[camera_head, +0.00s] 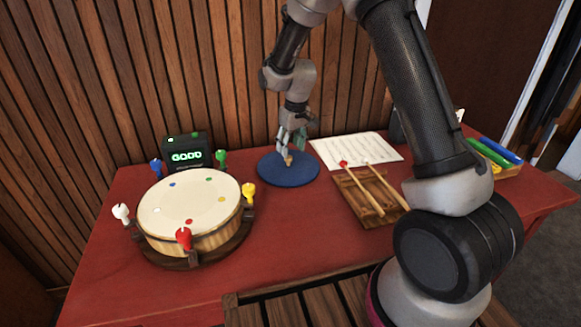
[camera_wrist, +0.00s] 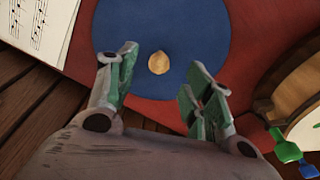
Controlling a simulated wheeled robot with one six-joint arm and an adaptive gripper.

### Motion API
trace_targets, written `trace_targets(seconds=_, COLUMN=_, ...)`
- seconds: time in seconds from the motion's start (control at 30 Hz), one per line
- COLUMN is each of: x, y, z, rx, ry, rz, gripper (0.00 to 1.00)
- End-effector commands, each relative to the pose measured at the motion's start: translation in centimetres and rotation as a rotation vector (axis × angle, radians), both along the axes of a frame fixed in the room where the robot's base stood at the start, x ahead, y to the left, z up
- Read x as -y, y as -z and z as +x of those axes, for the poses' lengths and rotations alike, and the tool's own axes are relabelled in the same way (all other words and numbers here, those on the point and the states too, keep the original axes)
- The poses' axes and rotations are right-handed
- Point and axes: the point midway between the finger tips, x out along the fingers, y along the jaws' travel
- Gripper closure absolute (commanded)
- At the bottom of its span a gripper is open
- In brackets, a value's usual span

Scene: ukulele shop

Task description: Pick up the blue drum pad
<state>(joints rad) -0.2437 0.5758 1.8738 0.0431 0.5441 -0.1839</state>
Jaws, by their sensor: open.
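The blue drum pad (camera_head: 289,175) is a flat round disc lying on the red table, between the drum and the sheet of music. It also shows in the wrist view (camera_wrist: 210,40), with a small tan knob (camera_wrist: 158,63) at its middle. My gripper (camera_head: 291,146) is above the pad, pointing down. In the wrist view my gripper (camera_wrist: 158,75) has its green-padded fingers spread apart, one on each side of the knob. Nothing is held between them. I cannot tell the exact height of the fingertips above the knob.
A drum (camera_head: 190,212) with coloured pegs stands left of the pad. A black tuner (camera_head: 187,151) with a green display is behind it. A sheet of music (camera_head: 340,148) and a wooden rack (camera_head: 368,205) with two mallets lie to the right. Wood panelling rises behind.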

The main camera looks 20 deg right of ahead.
Motion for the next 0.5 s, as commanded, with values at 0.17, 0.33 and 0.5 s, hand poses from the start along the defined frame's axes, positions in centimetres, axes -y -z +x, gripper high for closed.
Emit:
trace_targets(seconds=0.17, x=-0.2, y=2.3, z=0.5, rx=-0.002, ry=0.0, rz=-0.001, gripper=0.49)
trace_targets(seconds=0.33, x=-0.4, y=5.0, z=1.1, rx=-0.002, ry=0.0, rz=-0.001, gripper=0.49)
trace_targets(seconds=0.5, x=-0.5, y=6.2, z=1.3, rx=0.0, ry=0.0, rz=0.0, gripper=0.49)
